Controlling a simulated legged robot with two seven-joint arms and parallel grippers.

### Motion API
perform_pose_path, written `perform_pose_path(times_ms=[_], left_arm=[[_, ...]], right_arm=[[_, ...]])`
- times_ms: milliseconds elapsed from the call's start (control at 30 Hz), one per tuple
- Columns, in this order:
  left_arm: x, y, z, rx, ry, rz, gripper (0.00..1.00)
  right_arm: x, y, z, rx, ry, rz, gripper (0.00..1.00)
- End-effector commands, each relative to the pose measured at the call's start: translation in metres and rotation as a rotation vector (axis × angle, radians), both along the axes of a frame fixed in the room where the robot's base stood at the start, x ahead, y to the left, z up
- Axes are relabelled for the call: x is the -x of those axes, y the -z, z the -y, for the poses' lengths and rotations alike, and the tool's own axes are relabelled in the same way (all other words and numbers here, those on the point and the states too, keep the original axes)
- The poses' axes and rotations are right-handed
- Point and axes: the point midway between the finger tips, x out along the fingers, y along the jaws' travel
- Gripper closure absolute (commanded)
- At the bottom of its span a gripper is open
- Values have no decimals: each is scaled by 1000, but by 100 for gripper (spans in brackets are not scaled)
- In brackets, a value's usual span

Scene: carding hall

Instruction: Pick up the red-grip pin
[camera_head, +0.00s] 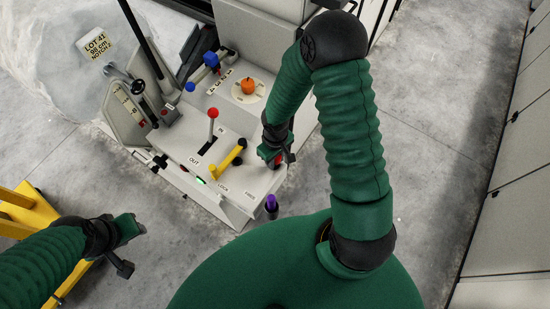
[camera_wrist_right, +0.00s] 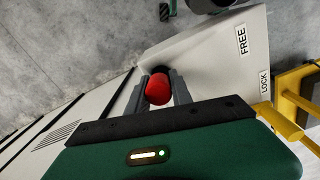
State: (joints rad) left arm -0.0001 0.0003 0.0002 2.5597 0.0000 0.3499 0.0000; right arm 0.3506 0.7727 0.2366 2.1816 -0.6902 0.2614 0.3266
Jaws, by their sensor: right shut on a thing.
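The red-grip pin (camera_wrist_right: 158,90) shows in the right wrist view as a red rounded grip between the two fingers of my right gripper (camera_wrist_right: 158,92). The fingers are shut on it. In the head view my right gripper (camera_head: 276,158) is at the right edge of the white machine panel, and a bit of the pin's red (camera_head: 278,160) shows beside the fingers. The pin's lower part is hidden, so I cannot tell whether it sits in a hole. My left gripper (camera_head: 132,248) is low at the left, away from the panel; its fingers look apart.
The panel (camera_head: 215,145) carries a red-knobbed lever (camera_head: 212,114), a yellow handle (camera_head: 230,157), an orange knob (camera_head: 248,86) and a blue part (camera_head: 211,60). A purple-topped item (camera_head: 271,202) stands near the front corner. A yellow frame (camera_head: 28,215) is at the left. Floor at right is clear.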

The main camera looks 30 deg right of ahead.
Motion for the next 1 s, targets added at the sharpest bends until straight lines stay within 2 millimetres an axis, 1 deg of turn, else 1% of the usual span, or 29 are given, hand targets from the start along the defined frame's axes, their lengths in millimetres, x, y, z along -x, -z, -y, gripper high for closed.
perform_pose_path(times_ms=[167, 267, 367, 500, 633, 767, 1000], left_arm=[[0, 0, 0, 0, 0, 0, 64], [0, -2, 0, 0, -1, 0, 64], [0, -6, 0, 0, 0, 0, 64], [0, -10, 0, 0, 0, 0, 64], [0, -13, 0, 0, 0, 0, 64], [0, -13, 0, 0, 0, 0, 64], [0, -13, 0, 0, 0, 0, 64]], right_arm=[[-2, -2, 0, -1, 0, 5, 100], [-3, -12, -1, -1, 1, 8, 100], [-4, -36, 0, 0, 1, 12, 100], [-3, -71, 1, 1, 3, 12, 100], [-2, -94, 0, 1, 1, 8, 100], [-2, -101, 0, -1, 0, 5, 100], [-1, -101, 0, 0, 0, 3, 100]])
